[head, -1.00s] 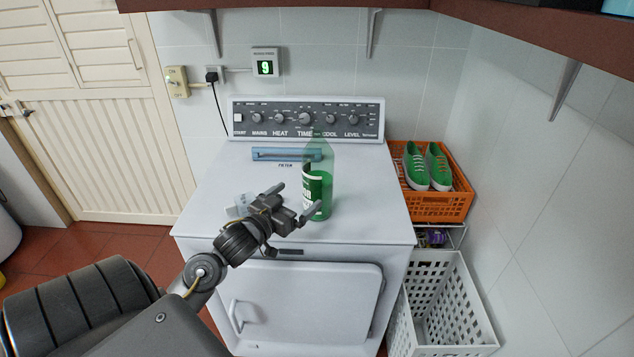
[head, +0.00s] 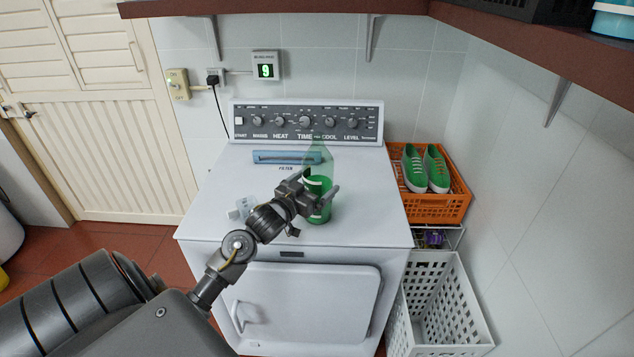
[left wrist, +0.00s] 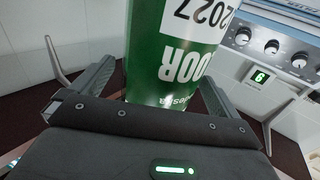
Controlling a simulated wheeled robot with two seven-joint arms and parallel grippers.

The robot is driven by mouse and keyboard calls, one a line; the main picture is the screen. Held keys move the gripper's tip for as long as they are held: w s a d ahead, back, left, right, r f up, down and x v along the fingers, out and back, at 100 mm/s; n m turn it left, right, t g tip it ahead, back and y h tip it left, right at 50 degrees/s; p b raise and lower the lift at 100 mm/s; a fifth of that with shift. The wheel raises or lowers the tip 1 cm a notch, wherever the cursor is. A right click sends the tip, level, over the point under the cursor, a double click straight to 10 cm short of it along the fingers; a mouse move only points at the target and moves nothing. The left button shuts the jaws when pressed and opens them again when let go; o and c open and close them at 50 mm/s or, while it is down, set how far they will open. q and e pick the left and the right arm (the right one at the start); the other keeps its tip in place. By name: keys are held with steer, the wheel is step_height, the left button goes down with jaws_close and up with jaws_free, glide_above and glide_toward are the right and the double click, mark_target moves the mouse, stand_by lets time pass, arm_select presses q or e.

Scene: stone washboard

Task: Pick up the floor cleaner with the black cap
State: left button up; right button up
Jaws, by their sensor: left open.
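The floor cleaner is a green bottle (head: 320,160) standing upright on top of the white dryer, right of its middle. My left gripper (head: 320,181) is open at the bottle's lower half, its fingers pointing toward the bottle and hiding part of it. In the left wrist view the green bottle (left wrist: 165,60) with a white label reading "2027" and part of "FLOOR" lies between the two spread fingers. I cannot make out the cap's colour against the dark control panel. My right gripper is not in view.
A small white item (head: 241,208) lies left of the gripper on the dryer top (head: 225,185). The control panel (head: 265,122) rises behind the bottle. An orange crate (head: 440,208) with green shoes and a white basket (head: 440,300) stand to the right. A brown shelf (head: 500,50) hangs above.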

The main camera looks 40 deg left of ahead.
arm_select(q)
steer(key=shift+w+a, duration=0.1)
steer(key=shift+w, duration=1)
steer(key=shift+s, duration=0.1)
steer(key=c, duration=1.4)
steer(key=shift+c, duration=0.8)
steer(key=shift+r, duration=0.1)
